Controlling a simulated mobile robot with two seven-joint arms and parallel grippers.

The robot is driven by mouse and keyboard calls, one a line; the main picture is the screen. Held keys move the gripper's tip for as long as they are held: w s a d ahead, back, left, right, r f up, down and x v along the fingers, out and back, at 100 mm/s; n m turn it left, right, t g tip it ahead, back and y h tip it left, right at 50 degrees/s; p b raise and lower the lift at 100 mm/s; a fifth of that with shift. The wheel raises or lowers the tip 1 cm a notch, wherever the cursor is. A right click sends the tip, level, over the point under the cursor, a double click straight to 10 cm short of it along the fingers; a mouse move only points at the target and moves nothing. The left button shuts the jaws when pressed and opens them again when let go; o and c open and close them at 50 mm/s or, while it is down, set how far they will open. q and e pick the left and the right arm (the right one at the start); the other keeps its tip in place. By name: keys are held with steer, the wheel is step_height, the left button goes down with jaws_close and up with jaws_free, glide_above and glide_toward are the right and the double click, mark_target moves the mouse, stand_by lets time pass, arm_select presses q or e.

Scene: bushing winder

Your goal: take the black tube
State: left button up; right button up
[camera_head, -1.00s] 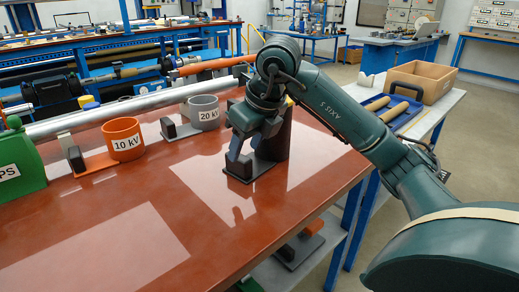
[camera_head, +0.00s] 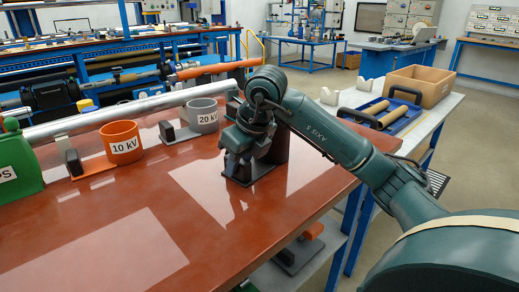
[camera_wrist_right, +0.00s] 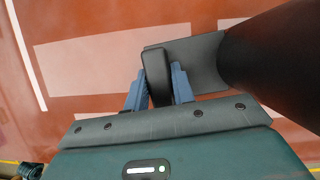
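The black tube (camera_head: 276,146) stands upright on a dark base plate near the right part of the red table, partly hidden behind my right gripper. In the right wrist view the tube (camera_wrist_right: 272,62) fills the right side, and its plate (camera_wrist_right: 203,62) carries a small dark upright block (camera_wrist_right: 156,75). My right gripper (camera_head: 240,176) is low at the plate. In the wrist view its two blue fingers (camera_wrist_right: 159,84) stand on either side of the block, close to it. I cannot tell whether they press on it. My left gripper is not in view.
An orange 10 kV cup (camera_head: 122,143) and a grey 20 kV cup (camera_head: 203,116) stand on plates to the left. A green container (camera_head: 18,165) is at the far left. A side table holds a cardboard box (camera_head: 420,85) and blue tray (camera_head: 385,113). The table's front is clear.

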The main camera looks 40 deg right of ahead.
jaws_close()
steer(key=shift+r, duration=0.1)
